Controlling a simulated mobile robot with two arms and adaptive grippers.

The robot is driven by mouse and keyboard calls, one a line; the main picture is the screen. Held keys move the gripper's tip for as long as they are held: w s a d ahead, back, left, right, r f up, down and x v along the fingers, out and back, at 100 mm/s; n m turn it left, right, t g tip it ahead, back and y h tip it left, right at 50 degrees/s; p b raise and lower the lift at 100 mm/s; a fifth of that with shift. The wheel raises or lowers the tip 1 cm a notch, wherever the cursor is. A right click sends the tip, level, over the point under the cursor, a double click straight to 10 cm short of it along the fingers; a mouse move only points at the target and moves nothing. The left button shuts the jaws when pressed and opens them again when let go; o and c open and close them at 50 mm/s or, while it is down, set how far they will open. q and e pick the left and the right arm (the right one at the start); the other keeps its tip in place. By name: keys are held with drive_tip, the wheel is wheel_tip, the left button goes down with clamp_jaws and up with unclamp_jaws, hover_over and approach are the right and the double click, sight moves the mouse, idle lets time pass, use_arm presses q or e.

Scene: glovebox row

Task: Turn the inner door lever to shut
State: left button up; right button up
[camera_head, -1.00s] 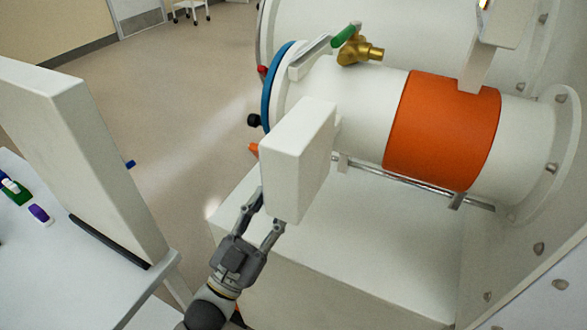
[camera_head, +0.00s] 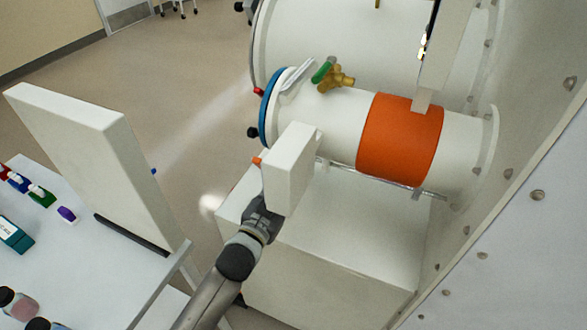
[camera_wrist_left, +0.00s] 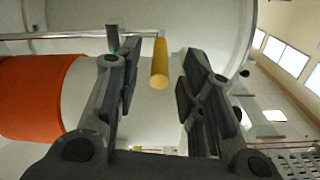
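My left gripper (camera_head: 264,210) reaches in behind the lower edge of a white box (camera_head: 288,172) in the head view, which hides its fingers. In the left wrist view the gripper (camera_wrist_left: 158,72) is open. A yellow rod (camera_wrist_left: 160,66) shows between its two fingers, with a gap on either side. I cannot tell for certain that this rod is the inner door lever. The white cylindrical chamber (camera_head: 340,120) has an orange band (camera_head: 400,140) and a blue ring (camera_head: 268,108) at its left end. My right gripper is not in view.
A brass valve (camera_head: 337,78) with a green handle (camera_head: 322,70) sits on top of the chamber. A metal rod (camera_head: 385,181) runs below it. A white panel (camera_head: 85,165) stands at the left on a table holding small bottles. Open floor lies between table and chamber.

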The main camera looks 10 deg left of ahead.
use_arm(q)
drive_tip(key=shift+p+x, duration=0.35)
drive_tip(key=shift+x, duration=2)
drive_tip(key=shift+c, duration=0.2)
clamp_jaws()
